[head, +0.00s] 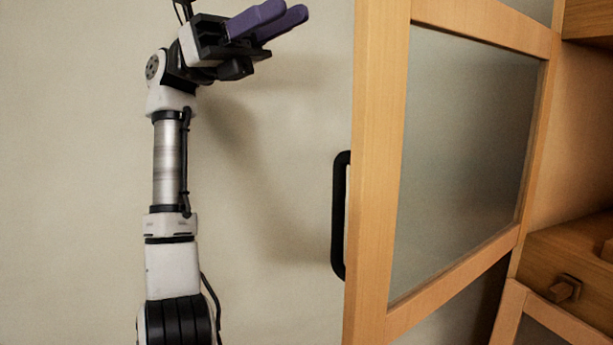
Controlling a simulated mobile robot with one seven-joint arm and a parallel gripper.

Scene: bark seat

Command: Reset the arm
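My arm stands upright at the left of the head view, with its white and grey links bent over at the top. My gripper (287,12) is near the top edge, and its two purple fingers point right and slightly up. The fingers lie close together from this angle, so the gap between them is hard to judge. I see nothing held between them. The gripper is apart from the wooden door and up and to the left of its handle.
A wooden door with a frosted glass panel (465,150) stands open on the right. Its black handle (339,215) sticks out toward the left. Behind it are a wooden cabinet and a drawer with a square knob (565,288). A plain wall (80,150) is at the left.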

